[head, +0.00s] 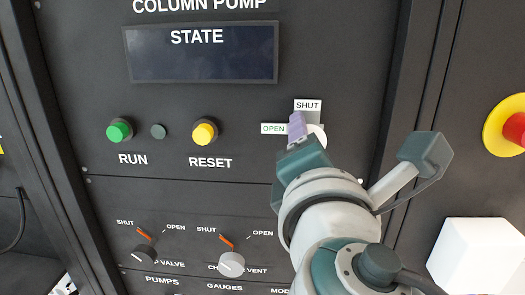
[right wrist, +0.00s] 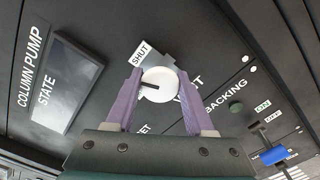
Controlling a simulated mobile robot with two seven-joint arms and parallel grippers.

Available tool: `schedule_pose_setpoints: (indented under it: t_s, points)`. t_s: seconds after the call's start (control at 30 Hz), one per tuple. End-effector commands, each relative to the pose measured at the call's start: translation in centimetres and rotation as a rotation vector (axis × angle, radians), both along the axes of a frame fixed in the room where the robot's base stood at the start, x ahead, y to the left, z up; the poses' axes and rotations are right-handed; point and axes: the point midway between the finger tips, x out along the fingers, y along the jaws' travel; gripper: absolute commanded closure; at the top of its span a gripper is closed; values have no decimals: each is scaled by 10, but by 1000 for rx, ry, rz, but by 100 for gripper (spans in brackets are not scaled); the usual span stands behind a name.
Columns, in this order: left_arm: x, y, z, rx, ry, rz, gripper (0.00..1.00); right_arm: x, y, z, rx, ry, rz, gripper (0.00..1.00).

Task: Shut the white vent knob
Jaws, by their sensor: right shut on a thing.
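The white vent knob (right wrist: 165,84) is a round disc with a dark pointer line, on the dark panel. In the right wrist view my right gripper (right wrist: 160,78) has its purple fingers on either side of it, shut on it. The pointer line runs left towards one finger, off the SHUT label (right wrist: 143,52). In the head view my right gripper (head: 298,128) hides much of the knob (head: 319,134). The SHUT label (head: 307,105) is above the knob and the green OPEN label (head: 273,128) is to its left. My left gripper is out of view.
The green RUN button (head: 119,130) and yellow RESET button (head: 204,131) are left of the knob. Below are a black knob (head: 144,255) and a grey knob (head: 231,263) with orange marks. A red stop button (head: 516,129) and a white box (head: 480,255) are at right.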

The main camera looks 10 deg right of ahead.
Motion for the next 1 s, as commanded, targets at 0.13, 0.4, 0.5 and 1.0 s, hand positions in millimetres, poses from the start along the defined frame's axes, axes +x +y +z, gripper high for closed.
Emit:
schedule_pose_setpoints:
  t_s: [0.13, 0.4, 0.5, 1.0]
  points:
    - [0, 0, -12, 0, 0, 0, 50, 0, 0, -4, 117, -33, -1, 100]
    - [0, 0, -23, -1, 0, 1, 50, 0, 0, -2, 275, -77, -1, 100]
    - [0, -1, -25, -2, 0, 1, 50, 0, 0, -2, 311, -87, 0, 100]
    - [0, -3, -28, -11, 1, 7, 50, 0, 0, -1, 361, -102, -1, 100]
